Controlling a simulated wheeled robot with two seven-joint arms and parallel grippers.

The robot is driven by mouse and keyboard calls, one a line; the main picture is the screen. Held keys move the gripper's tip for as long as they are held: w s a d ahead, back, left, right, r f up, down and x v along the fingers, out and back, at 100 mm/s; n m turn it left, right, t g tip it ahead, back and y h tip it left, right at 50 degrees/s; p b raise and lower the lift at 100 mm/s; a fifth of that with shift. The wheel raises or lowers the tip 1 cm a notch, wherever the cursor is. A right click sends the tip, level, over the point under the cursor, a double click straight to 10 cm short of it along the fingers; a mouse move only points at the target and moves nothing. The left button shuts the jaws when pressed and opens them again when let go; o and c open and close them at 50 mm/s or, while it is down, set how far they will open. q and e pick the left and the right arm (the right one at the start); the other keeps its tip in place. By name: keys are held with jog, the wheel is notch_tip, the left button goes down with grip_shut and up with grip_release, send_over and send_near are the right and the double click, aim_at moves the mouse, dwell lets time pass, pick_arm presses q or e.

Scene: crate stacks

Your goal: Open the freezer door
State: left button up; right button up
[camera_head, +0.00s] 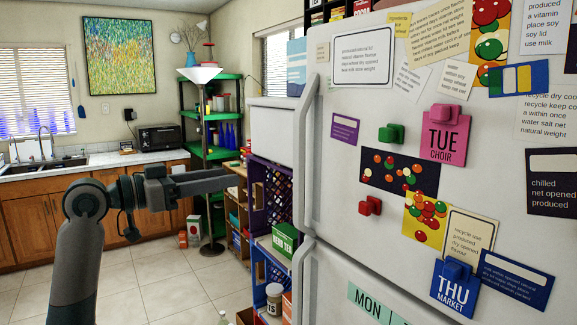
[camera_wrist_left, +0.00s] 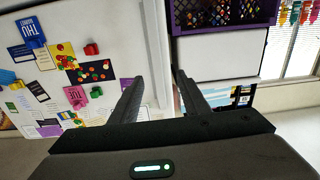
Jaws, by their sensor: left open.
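The white freezer door (camera_head: 335,215) is the upper door on the right of the head view, covered in magnets and cards. It looks closed. Its long white vertical handle (camera_head: 303,160) runs along its left edge. My left gripper (camera_head: 228,180) reaches in from the left, pointing right, apart from the handle. In the left wrist view (camera_wrist_left: 160,78) its two fingers are spread with nothing held. The door face (camera_wrist_left: 115,30) shows to the left of the fingers there, with its white edge seen between and beyond them. My right gripper is not in view.
The lower fridge door (camera_head: 340,285) has its own handle (camera_head: 302,285). A purple crate (camera_head: 272,190) and a green tea box (camera_head: 285,240) stand beside the fridge. Green shelves (camera_head: 213,115) and a counter (camera_head: 100,160) are behind. The tiled floor (camera_head: 180,275) has free room.

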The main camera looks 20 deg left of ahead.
pick_arm(q)
jog(key=shift+s+d+r, duration=0.2)
jog(key=shift+s+r, duration=0.25)
jog(key=shift+s, duration=0.05)
jog(key=shift+w, duration=0.1)
jog(key=p, duration=0.7)
send_near(296, 163)
jog(key=x, duration=0.7)
jog(key=shift+r, duration=0.1)
jog(key=shift+w+d, duration=0.25)
jog(key=shift+w, duration=0.2)
jog(key=shift+c, duration=0.7)
grip_shut()
